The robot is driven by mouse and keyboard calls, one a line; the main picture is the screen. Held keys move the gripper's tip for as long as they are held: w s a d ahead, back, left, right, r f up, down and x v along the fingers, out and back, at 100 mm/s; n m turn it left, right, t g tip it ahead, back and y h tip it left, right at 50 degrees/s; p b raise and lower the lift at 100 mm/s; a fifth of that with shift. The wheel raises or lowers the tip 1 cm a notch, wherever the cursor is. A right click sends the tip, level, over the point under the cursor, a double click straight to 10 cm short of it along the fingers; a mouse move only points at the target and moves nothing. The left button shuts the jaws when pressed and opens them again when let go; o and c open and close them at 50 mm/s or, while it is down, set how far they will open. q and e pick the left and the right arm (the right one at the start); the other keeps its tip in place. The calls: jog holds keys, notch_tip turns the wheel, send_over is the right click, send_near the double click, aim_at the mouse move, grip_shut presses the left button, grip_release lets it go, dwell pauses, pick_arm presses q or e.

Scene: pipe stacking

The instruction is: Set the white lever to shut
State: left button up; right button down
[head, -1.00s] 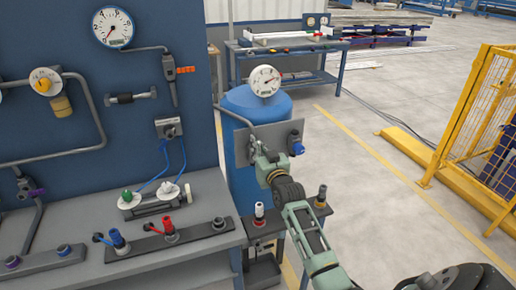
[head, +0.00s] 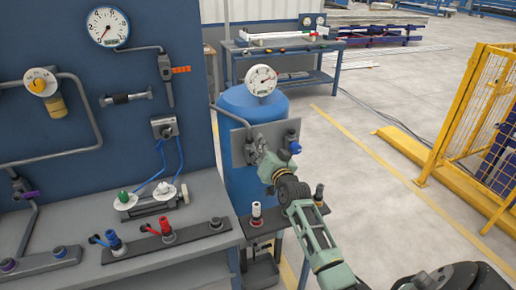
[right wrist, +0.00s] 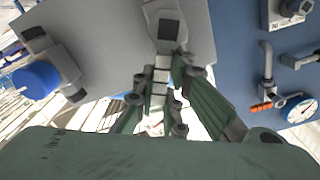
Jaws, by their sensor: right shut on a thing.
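The white lever (right wrist: 160,76) shows in the right wrist view as a pale ribbed bar below a grey valve body (right wrist: 166,28) on a metal plate. My right gripper (right wrist: 160,98) is shut on it, with green and dark fingers on both sides. In the head view my right gripper (head: 268,164) is at the front of the grey plate (head: 240,148), beside the blue tank (head: 240,186). The gripper hides most of the lever there. My left gripper is out of view.
A blue knob (head: 295,147) sits on the plate's right side, close to my gripper. A round gauge (head: 261,80) tops the tank. A grey bench (head: 190,255) with valves and fittings stands left. A yellow fence (head: 455,130) is right, with open floor between.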

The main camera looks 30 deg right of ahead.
jog(key=shift+s+d+f+m+b, duration=0.1)
jog(key=shift+d+f+m+b, duration=0.55)
jog(key=shift+m, duration=1.45)
jog(key=shift+s+d+f+m+b, duration=0.15)
jog(key=shift+d+f+m+b, duration=0.5)
jog(key=shift+m, duration=1.45)
jog(key=shift+s+d+f+m+b, duration=0.1)
jog(key=shift+d+f+m+b, duration=0.15)
jog(key=shift+f+m+b, duration=1.35)
jog(key=shift+r+m+p, duration=0.3)
jog(key=shift+m+p, duration=0.4)
jog(key=shift+p, duration=0.05)
jog(key=c, duration=1.8)
grip_release()
jog(key=v, duration=1.2)
